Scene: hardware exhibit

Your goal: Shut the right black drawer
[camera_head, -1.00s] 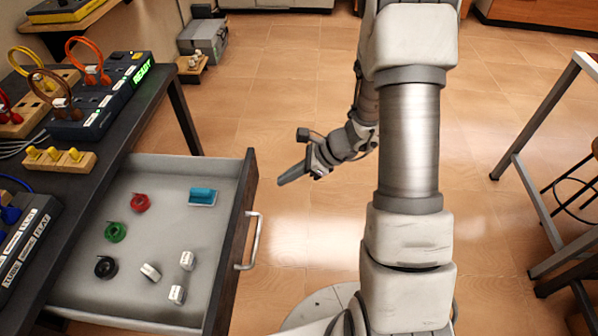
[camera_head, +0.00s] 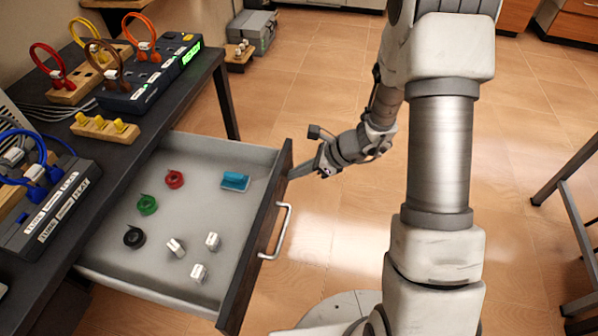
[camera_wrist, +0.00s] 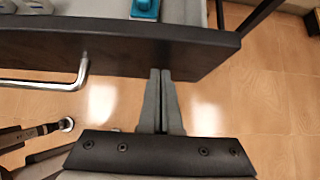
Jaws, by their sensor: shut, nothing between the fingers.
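The black drawer (camera_head: 248,262) stands pulled out from the dark table on the left of the head view. Its front is dark, with a silver bar handle (camera_head: 283,232) on the outside. My gripper (camera_head: 302,172) is shut and empty, close to the outer face of the drawer front near its far end. In the wrist view my gripper's fingers (camera_wrist: 161,75) point at the drawer front (camera_wrist: 130,50) and overlap its lower edge. The handle (camera_wrist: 60,82) is to their left. I cannot tell whether the fingertips touch the front.
The drawer holds red tape (camera_head: 174,179), green tape (camera_head: 147,204), black tape (camera_head: 134,237), a blue item (camera_head: 235,181) and several white pieces. Devices with looped cables stand on the dark tabletop (camera_head: 140,128). Open floor (camera_head: 300,100) lies beyond the drawer; another table (camera_head: 570,165) is at right.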

